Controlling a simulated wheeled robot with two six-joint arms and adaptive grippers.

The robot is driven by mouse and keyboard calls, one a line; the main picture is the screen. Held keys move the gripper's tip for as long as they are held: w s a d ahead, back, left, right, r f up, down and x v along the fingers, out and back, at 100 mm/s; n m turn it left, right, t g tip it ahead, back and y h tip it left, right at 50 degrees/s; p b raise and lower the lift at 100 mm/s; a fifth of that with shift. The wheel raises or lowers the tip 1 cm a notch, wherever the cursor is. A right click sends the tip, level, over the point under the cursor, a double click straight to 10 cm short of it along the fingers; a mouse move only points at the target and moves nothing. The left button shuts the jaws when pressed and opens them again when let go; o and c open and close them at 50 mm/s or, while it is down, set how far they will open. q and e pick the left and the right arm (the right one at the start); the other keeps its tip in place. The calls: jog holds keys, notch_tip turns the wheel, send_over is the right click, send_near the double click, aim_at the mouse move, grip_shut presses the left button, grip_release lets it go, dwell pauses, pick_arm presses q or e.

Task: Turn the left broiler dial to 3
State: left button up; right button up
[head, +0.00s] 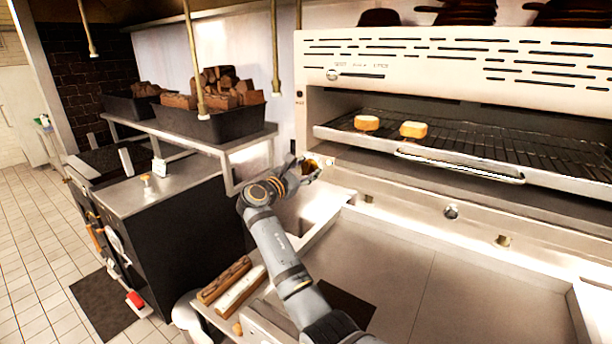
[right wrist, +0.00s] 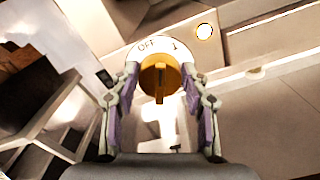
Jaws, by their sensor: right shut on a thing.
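The left broiler dial (right wrist: 158,78) has a brass knob on a round white face at the left end of the broiler's lower front. OFF and 1 are readable on the face in the right wrist view; the other marks are hidden or out of sight. The knob's bar stands about upright there, but I cannot tell its exact setting. My right gripper (right wrist: 159,82) is shut on the knob, one finger on each side. In the head view the gripper (head: 306,168) covers most of the dial. My left gripper is not in view.
The broiler's rack (head: 480,150) holds two pieces of bread (head: 413,130) above and right of the gripper. A round silver knob (head: 451,211) sits further right on the lower front. A shelf with black bins of firewood (head: 220,122) stands to the left. A steel counter (head: 400,260) lies below.

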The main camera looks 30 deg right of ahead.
jog(key=m+b, duration=0.1)
jog(key=m, duration=0.1)
jog(key=m+b, duration=0.4)
jog(key=shift+s+f+m, duration=0.1)
jog(key=shift+f+m, duration=0.2)
jog(key=shift+f, duration=0.05)
jog(key=m+b, duration=0.6)
jog(key=shift+f, duration=0.2)
jog(key=m+b, duration=0.3)
jog(key=m, duration=0.1)
jog(key=m+b, duration=0.2)
jog(key=m, duration=0.1)
jog(key=shift+f+b, duration=0.15)
jog(key=shift+b, duration=0.15)
jog(key=m+b, duration=0.2)
jog(key=m, duration=0.2)
jog(key=shift+m, duration=0.6)
jog(key=shift+b, duration=0.3)
jog(key=o, duration=1.1)
jog(key=shift+r, duration=0.2)
